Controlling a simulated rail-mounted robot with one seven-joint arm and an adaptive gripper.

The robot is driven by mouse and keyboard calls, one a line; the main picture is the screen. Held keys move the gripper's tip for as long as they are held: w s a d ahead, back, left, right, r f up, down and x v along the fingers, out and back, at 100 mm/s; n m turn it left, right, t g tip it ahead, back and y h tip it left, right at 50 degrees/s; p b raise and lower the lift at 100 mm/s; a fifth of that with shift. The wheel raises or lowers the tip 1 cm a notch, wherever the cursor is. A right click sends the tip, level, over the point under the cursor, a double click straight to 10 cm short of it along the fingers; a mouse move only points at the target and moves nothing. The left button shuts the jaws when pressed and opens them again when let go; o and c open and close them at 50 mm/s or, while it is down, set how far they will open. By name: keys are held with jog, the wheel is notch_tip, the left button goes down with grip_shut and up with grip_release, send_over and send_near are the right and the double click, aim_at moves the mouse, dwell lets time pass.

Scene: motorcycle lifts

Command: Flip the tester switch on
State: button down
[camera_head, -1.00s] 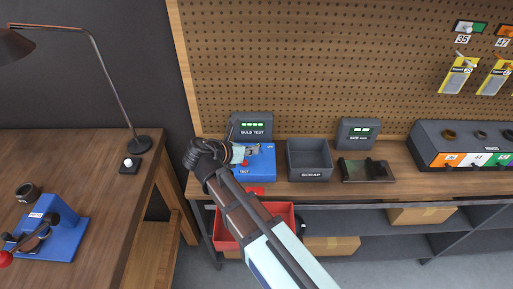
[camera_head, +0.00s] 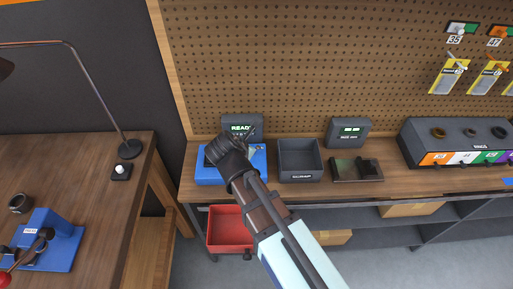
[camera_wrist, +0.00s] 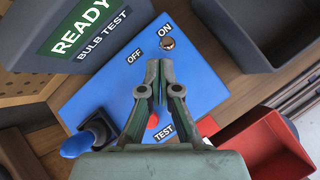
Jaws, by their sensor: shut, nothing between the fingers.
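The blue bulb tester (camera_wrist: 195,90) sits on the bench; in the head view its blue base (camera_head: 207,176) shows around my arm. Its screen (camera_wrist: 90,25) is lit and reads READY; the screen also shows in the head view (camera_head: 240,128). The small metal tester switch (camera_wrist: 167,43) is close to the ON label, to the right of OFF. My gripper (camera_wrist: 158,68) is shut and empty over the tester, its tips just short of the switch in the picture. I cannot tell whether they touch anything. A red part (camera_wrist: 152,122) is partly hidden behind the fingers.
A blue-ended lever (camera_wrist: 80,143) stands on the tester's left. The grey scrap bin (camera_head: 299,170) is right of the tester, with a dark tray (camera_head: 357,170) beyond. A red bin (camera_head: 230,235) is below the bench edge. The pegboard (camera_head: 300,70) rises behind.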

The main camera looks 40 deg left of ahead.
jog(key=shift+r+p, duration=0.85)
jog(key=shift+s+d+r+p, duration=0.25)
jog(key=shift+s+r+p, duration=0.05)
jog(key=shift+r+p, duration=0.35)
jog(key=d+p+v, duration=0.1)
jog(key=p+v, duration=0.3)
jog(key=v, duration=0.4)
jog(key=shift+w+r, duration=0.25)
jog(key=shift+r, duration=0.1)
jog(key=shift+d, duration=0.15)
